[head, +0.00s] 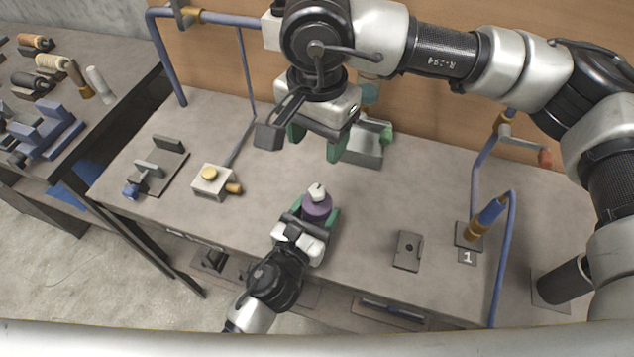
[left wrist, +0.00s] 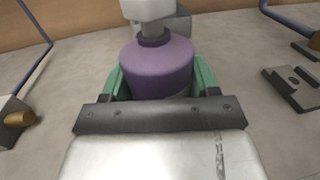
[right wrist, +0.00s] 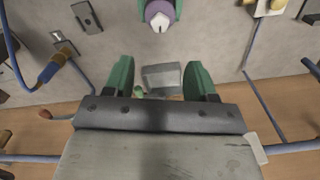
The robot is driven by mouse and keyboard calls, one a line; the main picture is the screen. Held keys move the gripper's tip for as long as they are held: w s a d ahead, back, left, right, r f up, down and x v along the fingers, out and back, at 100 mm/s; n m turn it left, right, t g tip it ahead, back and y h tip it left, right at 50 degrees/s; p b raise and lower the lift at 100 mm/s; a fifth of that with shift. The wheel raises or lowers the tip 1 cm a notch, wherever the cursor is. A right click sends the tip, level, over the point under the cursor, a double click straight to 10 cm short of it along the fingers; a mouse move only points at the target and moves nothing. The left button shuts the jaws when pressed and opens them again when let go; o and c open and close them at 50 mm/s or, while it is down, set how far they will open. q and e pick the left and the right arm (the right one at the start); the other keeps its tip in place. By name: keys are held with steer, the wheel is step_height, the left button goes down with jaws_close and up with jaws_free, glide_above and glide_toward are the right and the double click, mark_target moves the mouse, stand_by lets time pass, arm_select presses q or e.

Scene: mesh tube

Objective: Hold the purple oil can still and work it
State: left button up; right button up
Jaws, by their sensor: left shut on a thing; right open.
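The purple oil can (head: 316,208) stands upright on the bench, with a white top. My left gripper (head: 318,217) is shut around its body, with a green finger on each side. In the left wrist view the can (left wrist: 157,68) fills the space between the green fingers (left wrist: 157,82). My right gripper (head: 317,144) is open and empty, above and behind the can, pointing down. In the right wrist view its green fingers (right wrist: 160,80) are wide apart, and the can (right wrist: 160,12) shows beyond them at the top edge.
A grey tray-like fixture (head: 365,150) with a green part stands behind the right gripper. A box with a yellow button (head: 211,181) and a dark bracket (head: 158,168) stand left. A dark plate (head: 409,250) and a blue pipe with brass fitting (head: 486,219) stand right. Bench around the can is clear.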

mark_target(317, 190)
steer(key=shift+m, duration=0.6)
step_height(317, 190, down, 12)
steer(key=shift+f, duration=0.1)
steer(key=c, duration=0.9)
steer(key=shift+n, duration=0.8)
steer(key=shift+c, duration=0.2)
steer(key=o, duration=0.9)
steer(key=shift+o, duration=0.2)
steer(key=shift+r, duration=0.2)
